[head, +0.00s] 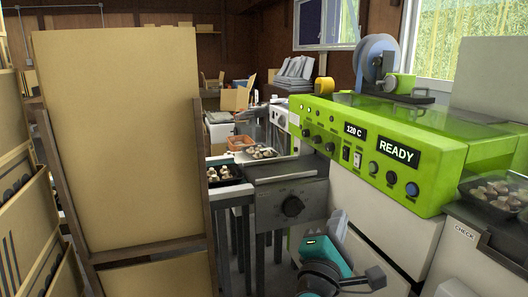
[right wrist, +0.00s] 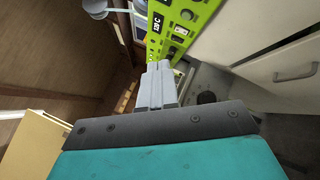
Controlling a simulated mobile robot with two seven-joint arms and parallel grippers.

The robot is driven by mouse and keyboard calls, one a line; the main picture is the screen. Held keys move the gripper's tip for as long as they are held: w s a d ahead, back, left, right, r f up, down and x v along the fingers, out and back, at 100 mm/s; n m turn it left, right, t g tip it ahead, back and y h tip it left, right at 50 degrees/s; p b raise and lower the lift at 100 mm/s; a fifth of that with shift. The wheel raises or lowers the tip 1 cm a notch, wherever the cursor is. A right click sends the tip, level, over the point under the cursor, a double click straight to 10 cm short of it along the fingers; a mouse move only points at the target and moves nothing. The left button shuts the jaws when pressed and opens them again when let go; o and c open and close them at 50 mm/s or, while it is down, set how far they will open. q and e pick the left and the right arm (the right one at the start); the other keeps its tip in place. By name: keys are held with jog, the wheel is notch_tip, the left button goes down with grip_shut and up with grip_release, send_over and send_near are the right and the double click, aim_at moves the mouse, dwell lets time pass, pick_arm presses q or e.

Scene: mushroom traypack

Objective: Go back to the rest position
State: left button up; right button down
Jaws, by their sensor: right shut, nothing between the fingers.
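My right gripper (head: 338,224) is at the bottom of the head view, in front of the green sealing machine (head: 440,165) and its white base. It shows teal and dark grey parts. In the right wrist view its grey fingers (right wrist: 158,72) are together with nothing between them. My left gripper is not in view.
A large cardboard sheet (head: 115,130) in a wooden rack fills the left. Dark trays of mushrooms (head: 224,174) stand by the grey machine table (head: 290,200). Another mushroom tray (head: 492,195) is at far right. An orange crate (head: 240,142) stands further back.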

jog(key=d+n+t, duration=0.4)
jog(key=d+n, duration=0.5)
jog(key=d, duration=0.9)
jog(key=s+a+f+n+g+y, duration=0.2)
jog(key=s+a+f+n+y, duration=0.5)
jog(key=n, duration=0.8)
jog(key=s+a+f+n+g+y, duration=0.25)
jog(key=a+f+n+y, duration=0.5)
jog(key=n, duration=0.85)
jog(key=s+d+f+n+g+h, duration=0.1)
jog(key=s+d+f+n+g, duration=0.25)
jog(key=s+f+n, duration=0.5)
jog(key=s+d+f+n+g+h, duration=0.2)
jog(key=s+f+n+g, duration=0.25)
jog(key=n, duration=0.75)
jog(key=a+r+m, duration=0.1)
jog(key=a+m, duration=0.4)
jog(key=a, duration=0.3)
pick_arm(q)
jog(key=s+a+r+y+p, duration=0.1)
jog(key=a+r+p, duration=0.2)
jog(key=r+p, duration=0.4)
jog(key=p, duration=0.4)
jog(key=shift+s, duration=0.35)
pick_arm(e)
notch_tip(320, 180, up, 7)
jog(key=d, duration=0.2)
jog(key=shift+s+d+r+t, duration=0.15)
jog(key=shift+s+r+t, duration=0.05)
jog(key=shift+s+t, duration=0.2)
